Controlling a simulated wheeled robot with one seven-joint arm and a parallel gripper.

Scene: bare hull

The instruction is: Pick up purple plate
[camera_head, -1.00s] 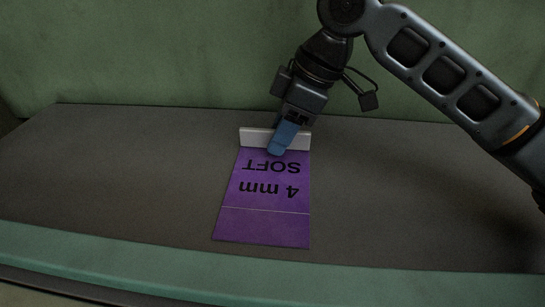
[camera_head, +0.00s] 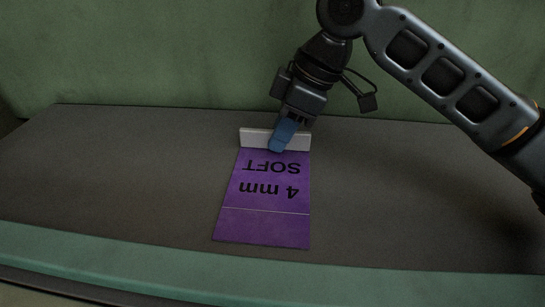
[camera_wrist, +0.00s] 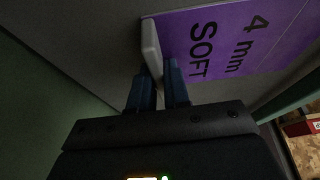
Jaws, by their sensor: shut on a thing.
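The purple plate (camera_head: 264,201) lies flat on the grey table, with "4 mm SOFT" printed on it upside down in the head view. A raised white strip (camera_head: 255,138) stands along its far edge. The plate also shows in the wrist view (camera_wrist: 232,38), with the white strip (camera_wrist: 151,48) at its left. My gripper (camera_head: 283,136) is at the white strip, its blue fingers on either side of it. In the wrist view my gripper (camera_wrist: 158,84) is shut on the strip's near end. The far finger is partly hidden in the head view.
The grey table (camera_head: 120,175) is bare to the left and right of the plate. A green wall (camera_head: 150,50) stands behind it, and a pale green edge (camera_head: 120,255) runs along the front. Part of a brown surface (camera_wrist: 303,150) shows at the wrist view's lower right.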

